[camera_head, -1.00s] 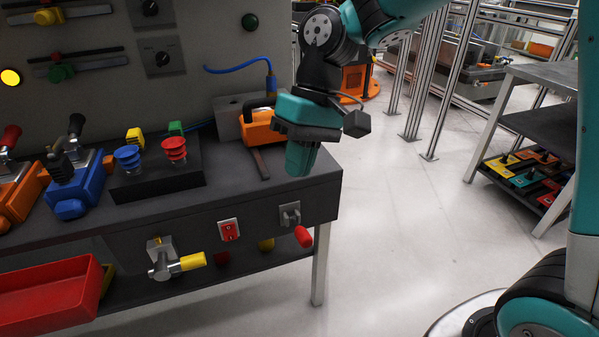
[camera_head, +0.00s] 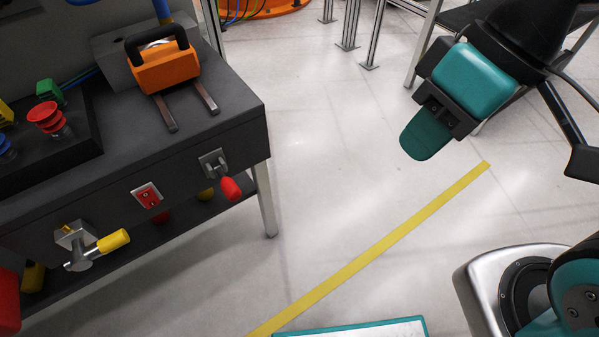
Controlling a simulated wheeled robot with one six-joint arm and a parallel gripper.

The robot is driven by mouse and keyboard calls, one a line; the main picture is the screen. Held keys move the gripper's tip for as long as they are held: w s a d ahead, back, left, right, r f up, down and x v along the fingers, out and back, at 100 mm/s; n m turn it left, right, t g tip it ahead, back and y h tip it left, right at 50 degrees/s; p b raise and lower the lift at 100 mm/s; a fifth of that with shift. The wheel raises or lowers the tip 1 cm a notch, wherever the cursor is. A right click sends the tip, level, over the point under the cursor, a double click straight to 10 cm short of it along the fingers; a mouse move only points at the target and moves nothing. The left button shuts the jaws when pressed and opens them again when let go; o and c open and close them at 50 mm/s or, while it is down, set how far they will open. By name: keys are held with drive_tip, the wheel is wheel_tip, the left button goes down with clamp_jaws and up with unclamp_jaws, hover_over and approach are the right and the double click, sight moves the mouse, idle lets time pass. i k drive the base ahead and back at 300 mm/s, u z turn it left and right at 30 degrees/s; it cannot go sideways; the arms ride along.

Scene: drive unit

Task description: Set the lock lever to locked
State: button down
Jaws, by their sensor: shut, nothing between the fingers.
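Two levers stick out of the bench's front face. One has a red handle (camera_head: 230,188) on a grey metal plate, pointing right and slightly down. The other has a yellow handle (camera_head: 113,241) on a silver body, pointing right and slightly up. No readable marking shows which one is the lock lever or its setting. My gripper (camera_head: 425,140) hangs over open floor at the upper right, well to the right of both levers. Its teal fingers are shut and empty, and it touches nothing.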

sight(231, 191)
drive_tip(key=z, duration=0.75)
drive_tip(key=k, duration=1.2)
drive_tip(key=u, duration=1.5)
